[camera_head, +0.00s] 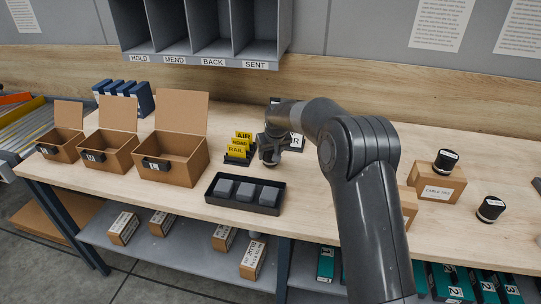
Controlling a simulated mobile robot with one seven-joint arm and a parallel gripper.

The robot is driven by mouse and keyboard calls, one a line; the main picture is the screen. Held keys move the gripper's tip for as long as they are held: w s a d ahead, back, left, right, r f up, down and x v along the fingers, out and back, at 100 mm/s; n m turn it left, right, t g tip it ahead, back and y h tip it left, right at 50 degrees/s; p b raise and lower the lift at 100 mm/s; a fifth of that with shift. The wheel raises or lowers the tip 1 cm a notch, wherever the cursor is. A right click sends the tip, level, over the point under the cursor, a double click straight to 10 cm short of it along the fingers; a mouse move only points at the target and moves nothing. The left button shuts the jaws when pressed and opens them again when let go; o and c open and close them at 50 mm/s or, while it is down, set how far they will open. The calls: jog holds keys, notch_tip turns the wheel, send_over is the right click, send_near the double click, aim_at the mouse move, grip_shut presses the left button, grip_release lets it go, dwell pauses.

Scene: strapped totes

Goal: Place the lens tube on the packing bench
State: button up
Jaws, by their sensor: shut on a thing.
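My gripper (270,147) is over the middle of the packing bench (335,195), pointing down, just right of the yellow cards. It is shut on a small dark thing, taken to be the lens tube; my gripper and wrist mostly hide it. I cannot tell whether this thing touches the bench top. Two other short black cylinders with white labels are to the right: one (446,161) on a small cardboard box, one (490,209) on the bench.
Three open cardboard boxes (168,158) stand on the left. A black tray (213,194) with grey blocks lies near the front edge. Yellow cards (238,146) stand close to my gripper. A labelled cardboard box (437,184) stands right of my arm. A sorting rack (200,35) hangs behind.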

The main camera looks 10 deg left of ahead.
jog(key=shift+f, duration=0.5)
jog(key=shift+f, duration=0.15)
jog(key=o, duration=1.2)
jog(key=shift+c, duration=0.2)
jog(key=v, duration=1.2)
jog(key=shift+d+r, duration=0.15)
jog(key=shift+r, duration=0.05)
